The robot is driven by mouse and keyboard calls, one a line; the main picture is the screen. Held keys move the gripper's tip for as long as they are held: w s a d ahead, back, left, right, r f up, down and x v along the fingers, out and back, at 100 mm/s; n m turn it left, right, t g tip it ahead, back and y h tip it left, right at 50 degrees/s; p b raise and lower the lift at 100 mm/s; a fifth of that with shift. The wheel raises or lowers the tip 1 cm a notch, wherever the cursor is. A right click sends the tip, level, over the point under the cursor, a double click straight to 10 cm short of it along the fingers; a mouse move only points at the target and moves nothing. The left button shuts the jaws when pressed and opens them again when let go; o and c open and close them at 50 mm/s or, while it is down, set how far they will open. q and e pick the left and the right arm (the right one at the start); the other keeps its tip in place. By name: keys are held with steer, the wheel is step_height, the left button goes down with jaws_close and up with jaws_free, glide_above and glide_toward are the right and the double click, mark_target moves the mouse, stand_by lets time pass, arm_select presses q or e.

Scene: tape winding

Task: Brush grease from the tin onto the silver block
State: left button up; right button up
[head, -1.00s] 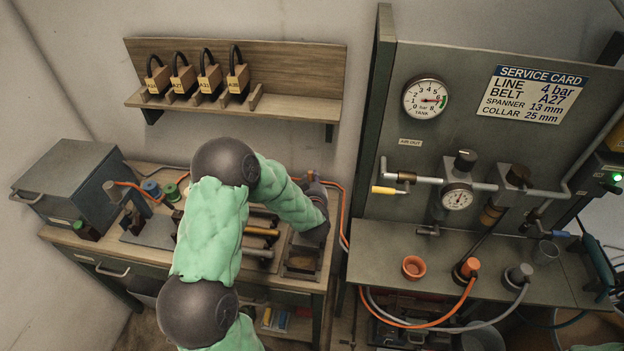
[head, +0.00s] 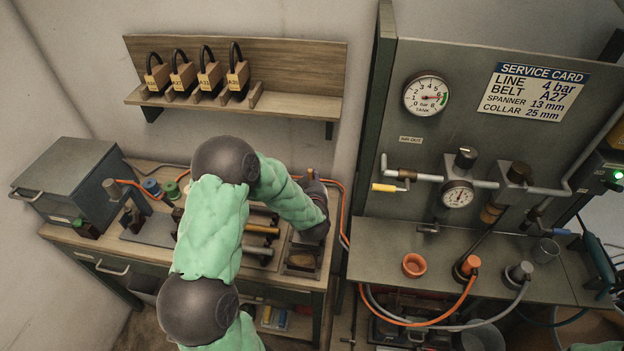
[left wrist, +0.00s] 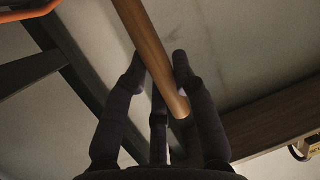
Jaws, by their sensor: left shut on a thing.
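My left gripper (left wrist: 160,80) is shut on a brown wooden handle (left wrist: 148,50), which passes between its dark fingers in the left wrist view. The handle's rounded end shows there; its other end is out of frame, so I cannot see any bristles. In the head view my left wrist is over the right end of the wooden bench (head: 62,236) and hides most of the gripper. A small brown tip (head: 310,174) shows just above the wrist. A dark square holder with a tan inside (head: 301,260) sits below it. I cannot clearly make out the grease tin or the silver block.
A wall shelf (head: 290,103) with several padlocks hangs above the bench. A grey box (head: 65,180) stands at the bench's left end. Yellow-handled tools (head: 262,229) lie mid-bench, partly behind my arm. A grey panel with gauges (head: 427,95) and hoses stands to the right.

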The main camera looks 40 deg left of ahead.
arm_select(q)
steer(key=shift+f+b, duration=0.45)
steer(key=shift+f, duration=0.1)
stand_by(1.5)
steer(key=shift+r+p, duration=2.55)
steer(key=shift+r, duration=1.1)
steer(key=shift+f, duration=0.1)
